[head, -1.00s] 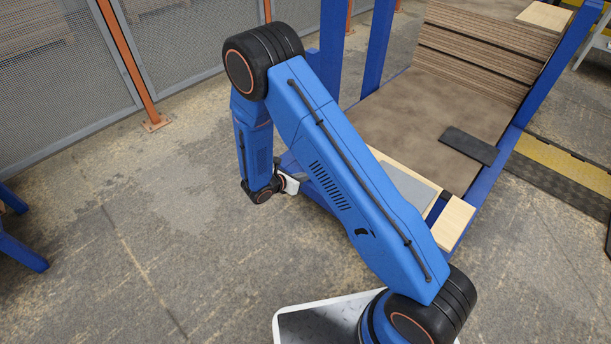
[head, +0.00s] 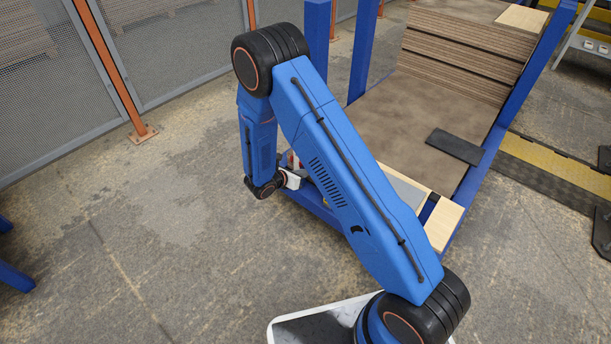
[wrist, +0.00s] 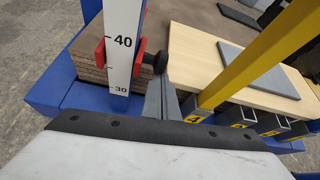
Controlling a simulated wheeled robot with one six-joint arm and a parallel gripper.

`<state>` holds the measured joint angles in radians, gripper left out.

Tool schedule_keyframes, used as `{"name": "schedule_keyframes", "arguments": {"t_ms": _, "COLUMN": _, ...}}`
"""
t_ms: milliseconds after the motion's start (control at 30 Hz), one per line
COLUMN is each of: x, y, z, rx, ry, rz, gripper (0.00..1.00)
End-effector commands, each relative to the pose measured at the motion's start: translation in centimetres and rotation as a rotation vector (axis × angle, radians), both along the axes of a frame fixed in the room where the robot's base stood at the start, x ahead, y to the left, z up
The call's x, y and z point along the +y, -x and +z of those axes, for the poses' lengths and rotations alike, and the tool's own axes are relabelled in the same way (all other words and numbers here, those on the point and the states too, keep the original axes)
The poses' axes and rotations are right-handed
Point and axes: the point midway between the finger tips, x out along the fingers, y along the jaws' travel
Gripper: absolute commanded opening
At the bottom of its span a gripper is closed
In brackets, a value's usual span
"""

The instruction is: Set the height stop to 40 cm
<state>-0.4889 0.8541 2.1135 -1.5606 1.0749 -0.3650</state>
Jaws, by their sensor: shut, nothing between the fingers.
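In the wrist view a white scale post (wrist: 122,18) stands upright, marked 40 and 30. The red height stop (wrist: 100,53) sits around the post, its red sides reaching from about the 40 mark down toward 30. A black knob (wrist: 155,62) sticks out on the stop's right side. My gripper (wrist: 159,80) is shut and empty, its grey fingertips just below the knob in the picture. I cannot tell whether they touch it. In the head view my gripper (head: 291,181) is small and partly hidden beside the blue frame.
A yellow post (wrist: 258,62) rises right of my gripper, close by. Light boards (wrist: 195,48) and a grey plate (wrist: 252,70) lie behind it. Grey bins with yellow labels (wrist: 238,126) line the blue frame's edge. A board stack (head: 465,55) stands farther back.

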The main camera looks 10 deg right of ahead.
Motion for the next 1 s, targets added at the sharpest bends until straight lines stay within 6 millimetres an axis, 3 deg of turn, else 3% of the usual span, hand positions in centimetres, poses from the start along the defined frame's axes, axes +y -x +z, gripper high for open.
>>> {"name": "schedule_keyframes", "arguments": {"t_ms": 267, "x": 0.0, "y": 0.0, "z": 0.2, "rx": 0.0, "ry": 0.0, "rz": 0.0, "gripper": 0.0}}
{"name": "schedule_keyframes", "arguments": {"t_ms": 500, "x": 0.0, "y": 0.0, "z": 1.8, "rx": -0.001, "ry": 0.001, "rz": 0.0, "gripper": 0.0}}
{"name": "schedule_keyframes", "arguments": {"t_ms": 1000, "x": 0.4, "y": 0.0, "z": 0.8, "rx": 0.001, "ry": 0.001, "rz": 0.0, "gripper": 0.0}}
